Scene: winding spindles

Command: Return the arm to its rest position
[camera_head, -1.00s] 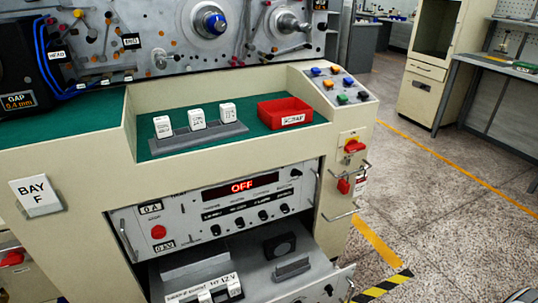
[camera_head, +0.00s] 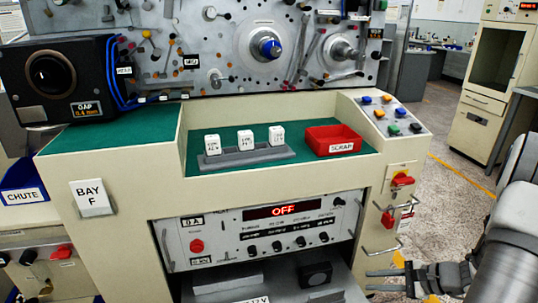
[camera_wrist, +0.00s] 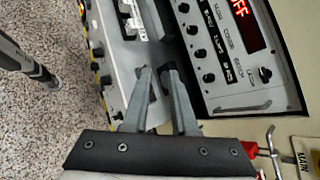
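My gripper (camera_head: 372,280) shows at the lower right of the head view, beside the open drawer at the front of the cream bench. Its two grey fingers point left, and there is a gap between them. In the wrist view my gripper (camera_wrist: 157,70) has its fingertips a little apart with nothing held between them. The fingers appear over the pulled-out drawer (camera_wrist: 125,75). My arm comes in from the right edge of the head view, and most of it is out of frame.
The power supply (camera_head: 265,232) reads OFF. A red scrap tray (camera_head: 333,140) and three white blocks on a grey rack (camera_head: 250,156) sit on top. Floor (camera_head: 450,190) is open at right.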

